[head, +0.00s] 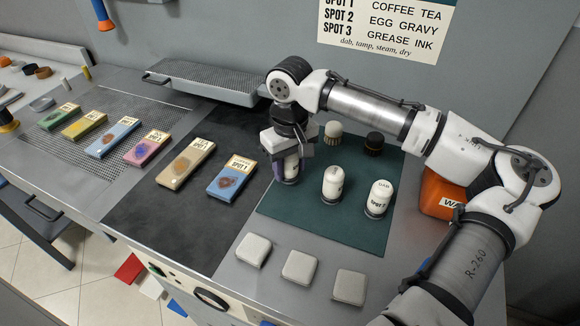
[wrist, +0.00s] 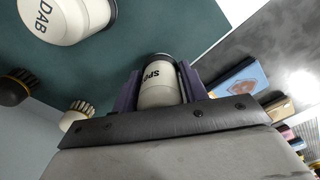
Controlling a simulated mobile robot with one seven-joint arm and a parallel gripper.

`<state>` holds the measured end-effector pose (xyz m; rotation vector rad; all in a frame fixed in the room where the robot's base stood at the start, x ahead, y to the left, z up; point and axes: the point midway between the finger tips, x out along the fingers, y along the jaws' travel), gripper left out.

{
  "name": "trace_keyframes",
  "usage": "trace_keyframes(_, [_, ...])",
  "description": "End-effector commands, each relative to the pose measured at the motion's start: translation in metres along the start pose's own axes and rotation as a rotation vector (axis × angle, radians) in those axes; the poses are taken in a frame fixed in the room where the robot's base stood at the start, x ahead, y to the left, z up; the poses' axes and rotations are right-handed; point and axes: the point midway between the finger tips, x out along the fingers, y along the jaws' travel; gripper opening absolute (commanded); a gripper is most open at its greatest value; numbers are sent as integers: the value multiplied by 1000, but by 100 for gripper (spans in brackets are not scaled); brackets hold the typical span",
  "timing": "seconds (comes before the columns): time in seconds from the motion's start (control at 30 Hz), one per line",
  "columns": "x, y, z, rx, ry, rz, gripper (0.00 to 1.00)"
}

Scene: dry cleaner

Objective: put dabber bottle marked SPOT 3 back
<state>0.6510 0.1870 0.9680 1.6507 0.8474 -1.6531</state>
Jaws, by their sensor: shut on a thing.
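My gripper (head: 289,170) points down over the left part of the dark green mat (head: 330,235). It is shut on a white dabber bottle with a dark band (head: 291,179). In the wrist view the held bottle (wrist: 160,92) sits between the purple fingers (wrist: 158,84). Its lettering begins "SPO"; the number is hidden. The bottle's base is at or just above the mat; I cannot tell if it touches.
A pale brush (head: 333,130) and a dark brush (head: 374,143) stand behind the bottles. Three white pads (head: 300,267) lie in front of the mat. Several stained swatch cards (head: 232,181) lie to the left. An orange object (head: 440,195) is at the right.

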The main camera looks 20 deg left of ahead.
Motion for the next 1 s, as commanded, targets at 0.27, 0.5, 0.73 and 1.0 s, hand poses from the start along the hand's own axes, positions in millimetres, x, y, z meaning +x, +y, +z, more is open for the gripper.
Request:
trace_keyframes(0.27, [15, 0, 0, 0, 1, 1, 20])
trace_keyframes(0.5, [18, 0, 0, 0, 1, -2, 20])
trace_keyframes(0.73, [19, 0, 0, 0, 0, 0, 65])
trace_keyframes(1.0, [18, 0, 0, 0, 0, 0, 65])
